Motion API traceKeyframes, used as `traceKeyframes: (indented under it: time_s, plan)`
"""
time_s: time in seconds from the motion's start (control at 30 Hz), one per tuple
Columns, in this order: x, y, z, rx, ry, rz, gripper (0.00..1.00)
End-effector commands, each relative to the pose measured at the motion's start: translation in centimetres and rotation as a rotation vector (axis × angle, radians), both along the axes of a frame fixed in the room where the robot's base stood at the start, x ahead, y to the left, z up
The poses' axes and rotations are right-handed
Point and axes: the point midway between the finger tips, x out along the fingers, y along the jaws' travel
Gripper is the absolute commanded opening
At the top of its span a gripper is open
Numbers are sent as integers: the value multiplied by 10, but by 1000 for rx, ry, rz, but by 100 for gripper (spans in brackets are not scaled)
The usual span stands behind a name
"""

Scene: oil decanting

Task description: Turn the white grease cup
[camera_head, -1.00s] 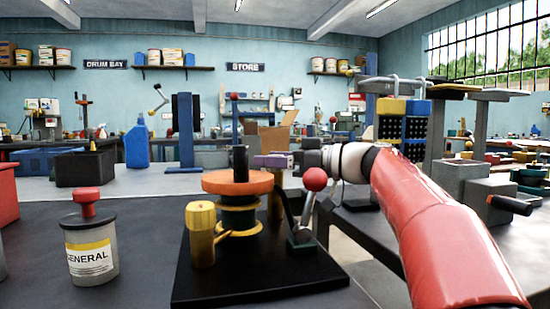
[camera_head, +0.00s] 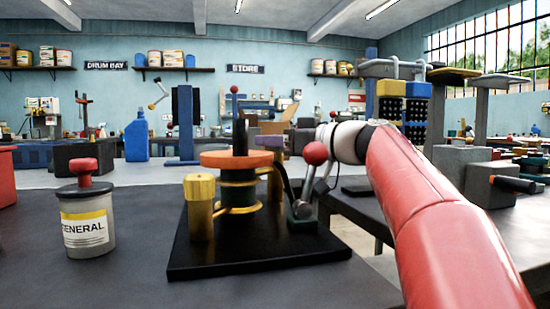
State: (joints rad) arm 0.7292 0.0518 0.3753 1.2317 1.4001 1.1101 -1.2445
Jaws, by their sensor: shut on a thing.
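I cannot make out a white grease cup. A black-based stand (camera_head: 255,257) carries an orange disc (camera_head: 237,159) over a dark green and yellow column, with a brass cylinder (camera_head: 199,207) at its left. A lever with a red ball (camera_head: 315,153) stands at its right. My red arm comes in from the lower right, and its white wrist is just right of the red ball. My gripper (camera_head: 272,144) is small and dim beyond the disc, left of the wrist. Its jaws are shut, but what they hold is hidden.
A grey jar marked GENERAL (camera_head: 87,228) with a red knob stands on the dark bench, left of the stand. A blue jug (camera_head: 137,138) and a dark bin (camera_head: 84,159) are further back. The bench in front of the jar is clear.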

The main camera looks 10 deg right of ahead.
Motion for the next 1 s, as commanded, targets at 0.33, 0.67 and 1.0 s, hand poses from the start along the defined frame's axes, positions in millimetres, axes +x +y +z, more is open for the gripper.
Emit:
traceKeyframes:
  time_s: [0.33, 0.67, 1.0]
  plan:
    - [0, 0, -1, 2, 0, -152, 15]
    - [0, 0, 0, 1, 1, -151, 50]
    - [0, 0, 0, 1, 0, -152, 59]
